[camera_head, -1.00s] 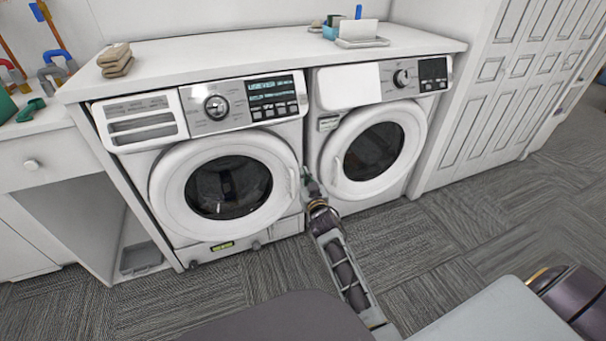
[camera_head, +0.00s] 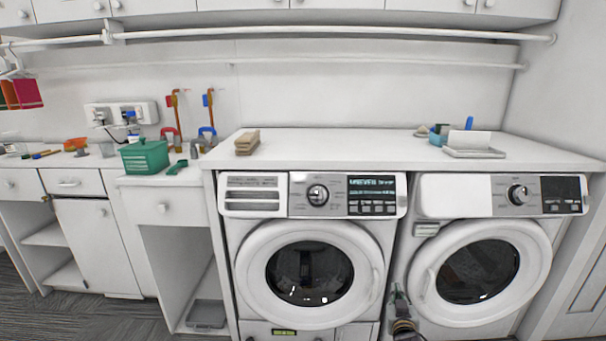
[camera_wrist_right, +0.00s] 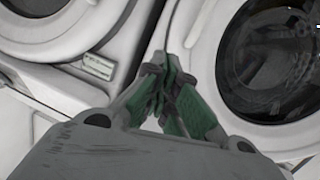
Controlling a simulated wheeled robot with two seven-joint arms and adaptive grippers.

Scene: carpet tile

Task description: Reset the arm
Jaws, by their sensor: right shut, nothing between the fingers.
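My right gripper (camera_head: 400,303) shows at the bottom of the head view, low in front of the gap between the two washing machines. In the right wrist view my right gripper (camera_wrist_right: 166,88) has its green-padded fingers together with nothing between them. It points at the front of the right machine (camera_head: 478,270), beside its round door (camera_wrist_right: 270,60). I cannot tell if it touches the machine. The left machine (camera_head: 309,275) has its door closed. My left gripper is not in view.
A white counter (camera_head: 340,142) runs over both machines, with folded cloths (camera_head: 247,141) and a white tray (camera_head: 473,152) on it. A green basket (camera_head: 144,156) stands on the left counter. A rail (camera_head: 320,34) crosses under the upper cabinets. Carpet floor (camera_head: 80,318) shows at lower left.

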